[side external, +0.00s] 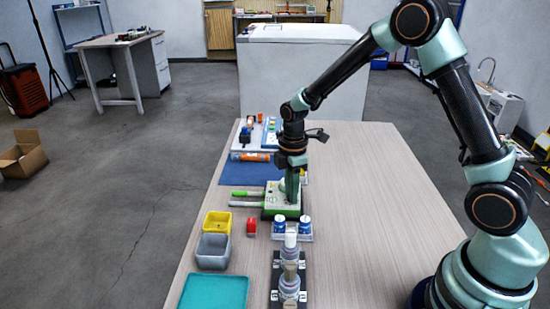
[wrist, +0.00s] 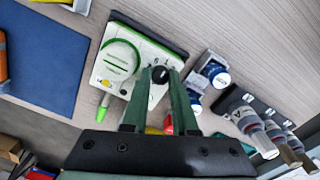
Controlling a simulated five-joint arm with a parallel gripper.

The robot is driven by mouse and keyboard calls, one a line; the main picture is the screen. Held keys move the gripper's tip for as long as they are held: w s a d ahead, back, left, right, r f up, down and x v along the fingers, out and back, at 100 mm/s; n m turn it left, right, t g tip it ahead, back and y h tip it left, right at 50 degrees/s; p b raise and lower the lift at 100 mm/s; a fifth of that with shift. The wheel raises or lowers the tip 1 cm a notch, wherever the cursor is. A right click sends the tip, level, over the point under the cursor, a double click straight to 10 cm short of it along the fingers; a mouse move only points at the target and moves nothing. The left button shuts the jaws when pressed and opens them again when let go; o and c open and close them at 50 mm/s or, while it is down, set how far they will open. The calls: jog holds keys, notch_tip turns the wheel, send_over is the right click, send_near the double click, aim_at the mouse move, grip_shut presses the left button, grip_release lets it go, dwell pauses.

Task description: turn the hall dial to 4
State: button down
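The hall dial is a small black knob (wrist: 159,75) on a white and green box (wrist: 124,62). In the side view the box (side external: 276,206) stands on the table below my gripper. My gripper (wrist: 161,72) points down at the box, its two green fingers parted with the dial between their tips. I cannot tell whether the tips press on the dial or only flank it. Small dark marks show beside the dial, too small to read surely, and its pointer setting is unclear. In the side view my gripper (side external: 292,203) hides the dial.
A blue mat (side external: 247,173) lies behind the box. Blue-capped jars (side external: 279,225) stand close in front, with a black rack (side external: 276,290) beyond. Yellow (side external: 217,223) and grey (side external: 213,251) bins, a red block (side external: 251,227) and a teal tray (side external: 214,292) are at left. The table's right side is clear.

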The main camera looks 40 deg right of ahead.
dwell(0.4)
jog(key=m, duration=0.6)
jog(key=shift+m, duration=0.4)
jog(key=m, duration=0.3)
jog(key=shift+m, duration=0.3)
jog(key=m, duration=0.3)
jog(key=shift+m, duration=0.3)
jog(key=m, duration=1.2)
jog(key=shift+m, duration=0.3)
